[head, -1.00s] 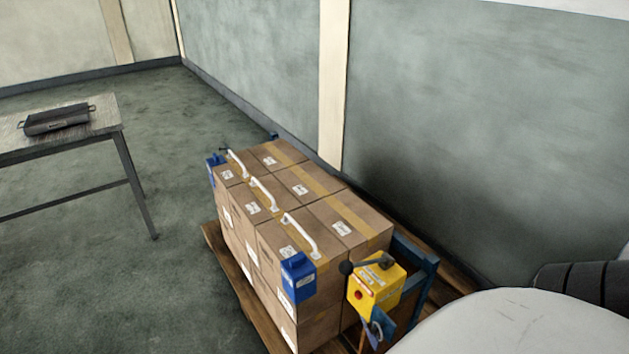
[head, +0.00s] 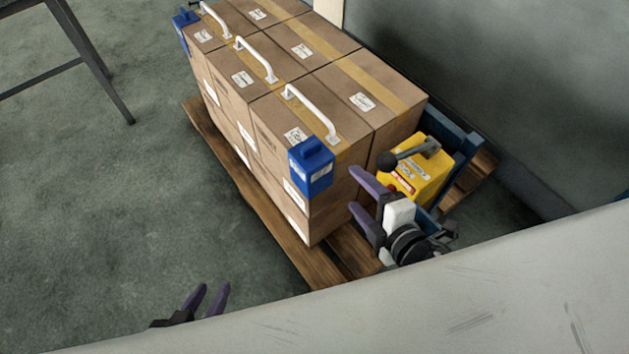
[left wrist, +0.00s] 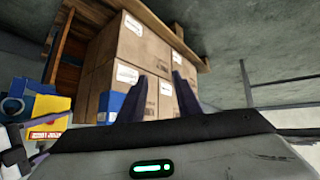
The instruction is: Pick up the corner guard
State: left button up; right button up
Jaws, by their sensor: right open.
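A blue corner guard (head: 311,168) sits on the near top corner of the stacked cartons. A second blue corner guard (head: 184,32) is on the far left corner. In the left wrist view, which looks upside down, a blue corner guard (left wrist: 111,104) shows beside the fingers, partly hidden by one. My left gripper (head: 210,288) is open and empty at the bottom, left of the pallet and apart from the guards. My right gripper (head: 354,190) is open and empty, right of the near corner guard, its fingers pointing left toward the cartons.
The cartons (head: 385,70) stand on a wooden pallet (head: 245,185) and carry white handles (head: 312,110). A yellow box with a lever (head: 425,165) is just beyond my right gripper. A table (head: 85,50) stands at upper left. The floor to the left is clear.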

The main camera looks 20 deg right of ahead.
aim_at(313, 150)
jog(key=w+a+n+t+y+b, duration=0.1)
jog(key=w+a+n+b, duration=0.1)
jog(key=n, duration=0.5)
jog(key=w+a+n+t+y+b, duration=0.1)
jog(key=w+a+n+y+b, duration=0.1)
jog(key=w+n+b, duration=0.2)
jog(key=w+a+r+n+t+y+b, duration=0.1)
jog(key=w+n+b, duration=0.3)
jog(key=n, duration=0.7)
jog(key=shift+w+a+t+y, duration=0.3)
jog(key=shift+w+a, duration=0.3)
jog(key=shift+w, duration=0.1)
jog(key=shift+w+a+f, duration=0.1)
jog(key=shift+w+a, duration=0.05)
jog(key=shift+w, duration=0.3)
jog(key=x, duration=0.4)
jog(key=shift+w+f+b, duration=0.25)
jog(key=shift+b, duration=0.15)
jog(key=shift+w+a, duration=0.1)
jog(key=c, duration=1.5)
pick_arm(q)
notch_tip(313, 150, down, 9)
jog(key=d, duration=0.1)
jog(key=shift+w+f, duration=0.2)
jog(key=shift+w, duration=0.1)
pick_arm(e)
jog(key=shift+o, duration=0.2)
jog(key=shift+r, duration=0.1)
